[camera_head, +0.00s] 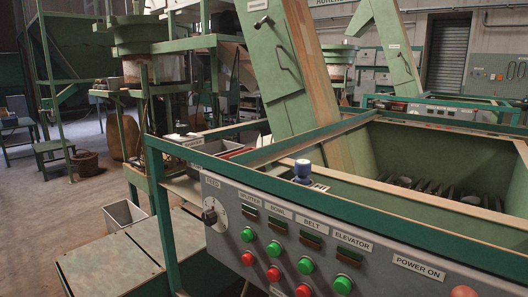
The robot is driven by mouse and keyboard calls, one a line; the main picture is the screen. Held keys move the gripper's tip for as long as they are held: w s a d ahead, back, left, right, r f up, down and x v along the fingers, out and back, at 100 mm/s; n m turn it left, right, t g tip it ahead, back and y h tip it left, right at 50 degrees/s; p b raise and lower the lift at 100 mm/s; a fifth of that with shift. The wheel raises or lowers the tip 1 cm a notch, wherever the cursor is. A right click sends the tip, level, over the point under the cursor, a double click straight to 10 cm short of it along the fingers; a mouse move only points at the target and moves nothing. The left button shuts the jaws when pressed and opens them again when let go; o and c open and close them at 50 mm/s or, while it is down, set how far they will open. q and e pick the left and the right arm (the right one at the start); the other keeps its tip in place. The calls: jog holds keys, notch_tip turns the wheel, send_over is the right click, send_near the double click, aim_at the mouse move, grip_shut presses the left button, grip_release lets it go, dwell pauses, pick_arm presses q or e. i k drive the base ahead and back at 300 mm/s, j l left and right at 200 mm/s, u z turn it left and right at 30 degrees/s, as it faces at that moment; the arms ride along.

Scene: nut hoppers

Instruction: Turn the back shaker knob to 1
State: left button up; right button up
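A grey control panel (330,235) runs along the front of the near green hopper (405,160). At its left end a black knob (209,215) sits on a round white dial under a label that seems to read FEED. The dial's numbers and the knob's exact setting are too small to read. I cannot tell whether this is the back shaker knob. A second panel (420,109) shows on a hopper farther back, its controls too small to make out. Neither of my grippers is in view.
Several green buttons (274,248) and red buttons (273,274) sit on the near panel, below labelled dark slots. A blue-topped object (302,170) stands on the hopper's edge. A grey bin (125,215) is at left; open floor (60,225) lies beyond.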

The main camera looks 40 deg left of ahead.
aim_at(183, 130)
jog(key=u, duration=1.65)
jog(key=i+j+z, duration=0.2)
jog(key=i+j, duration=0.2)
jog(key=i+j+z, duration=0.15)
jog(key=i+j, duration=0.25)
jog(key=j, duration=0.2)
